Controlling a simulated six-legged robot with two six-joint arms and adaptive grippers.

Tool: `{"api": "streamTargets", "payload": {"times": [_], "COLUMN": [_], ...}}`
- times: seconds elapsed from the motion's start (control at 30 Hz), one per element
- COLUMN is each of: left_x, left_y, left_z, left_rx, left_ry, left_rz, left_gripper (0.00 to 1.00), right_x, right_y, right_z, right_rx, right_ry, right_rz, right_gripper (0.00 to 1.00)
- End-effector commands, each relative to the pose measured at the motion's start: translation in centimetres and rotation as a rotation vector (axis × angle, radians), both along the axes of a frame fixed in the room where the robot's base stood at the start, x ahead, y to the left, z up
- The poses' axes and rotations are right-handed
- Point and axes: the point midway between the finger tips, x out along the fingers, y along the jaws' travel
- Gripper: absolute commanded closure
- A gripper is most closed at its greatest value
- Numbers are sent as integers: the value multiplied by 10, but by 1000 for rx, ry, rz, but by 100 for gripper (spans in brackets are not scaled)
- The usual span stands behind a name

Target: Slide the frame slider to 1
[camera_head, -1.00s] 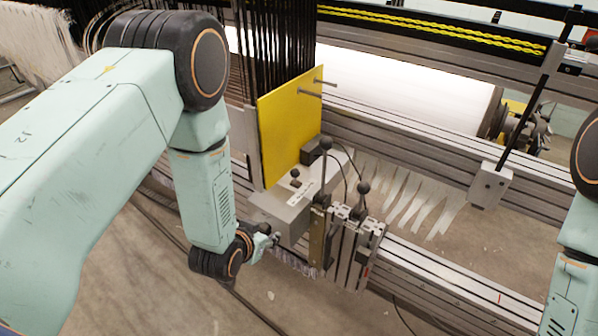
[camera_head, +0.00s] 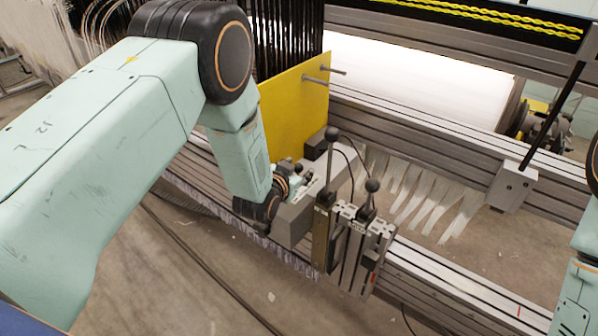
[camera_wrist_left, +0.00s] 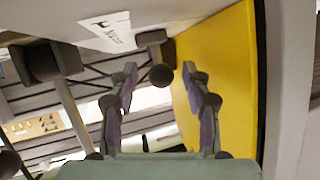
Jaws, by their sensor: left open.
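The frame slider seems to be the small black ball knob (camera_wrist_left: 161,76) on the grey box (camera_head: 290,222) beside the yellow panel (camera_head: 292,112). My left gripper (camera_head: 297,174) is over the top of that box, by the knob, which its fingers largely hide in the head view. In the left wrist view the gripper (camera_wrist_left: 161,82) is open, and the knob shows in the gap between the two fingertips. I cannot tell whether a finger touches it. A label plate (camera_wrist_left: 108,30) shows nearby, but no position number is legible. My right gripper is out of view.
The yellow panel (camera_wrist_left: 228,70) is close beside the right finger in the wrist view. Black warp threads (camera_head: 287,35) hang behind.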

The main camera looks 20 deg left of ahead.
Motion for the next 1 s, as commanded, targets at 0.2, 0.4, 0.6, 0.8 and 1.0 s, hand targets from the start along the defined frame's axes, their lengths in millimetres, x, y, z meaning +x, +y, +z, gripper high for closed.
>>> {"api": "streamTargets", "payload": {"times": [0.2,0.4,0.6,0.8,1.0], "left_x": [15,17,18,18,18], "left_y": [0,0,0,0,-1], "left_z": [-5,-5,-5,-5,-5], "left_rx": [-1,-1,-1,0,0], "left_ry": [-1,1,1,1,1], "left_rz": [1,1,1,0,0], "left_gripper": [52,52,63,80,97], "right_x": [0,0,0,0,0], "right_y": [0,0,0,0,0], "right_z": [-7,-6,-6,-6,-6], "right_rx": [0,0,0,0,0], "right_ry": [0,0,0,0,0], "right_rz": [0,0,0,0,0], "right_gripper": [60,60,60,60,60]}}
